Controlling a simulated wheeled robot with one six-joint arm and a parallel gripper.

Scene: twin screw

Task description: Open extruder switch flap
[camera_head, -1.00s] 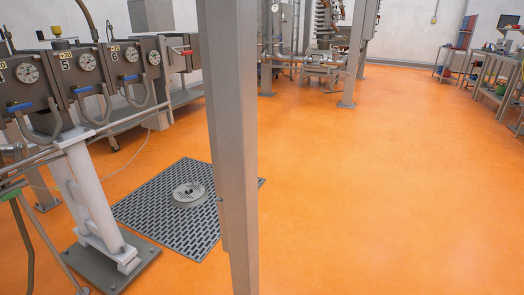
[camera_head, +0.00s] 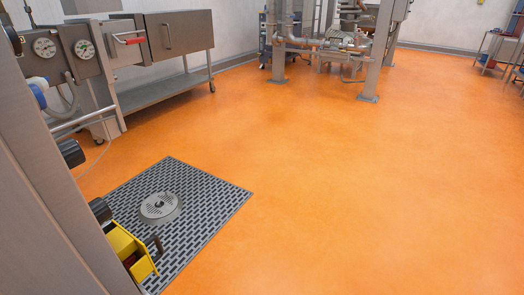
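I cannot make out an extruder switch flap for certain. At the lower left, a yellow boxy part (camera_head: 128,250) with a black lever shows partly behind a grey metal post. Two black rounded parts, one upper (camera_head: 72,153) and one lower (camera_head: 100,210), stick out past the post's edge. I cannot tell whether the yellow part belongs to the switch. No gripper fingers are recognisable in view.
The grey post (camera_head: 45,220) fills the lower left, very near. A floor grate (camera_head: 215,195) with a round drain cover lies beside it. A steel cabinet on a wheeled table (camera_head: 178,85) and pipework on legs (camera_head: 340,50) stand behind. The orange floor at right is clear.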

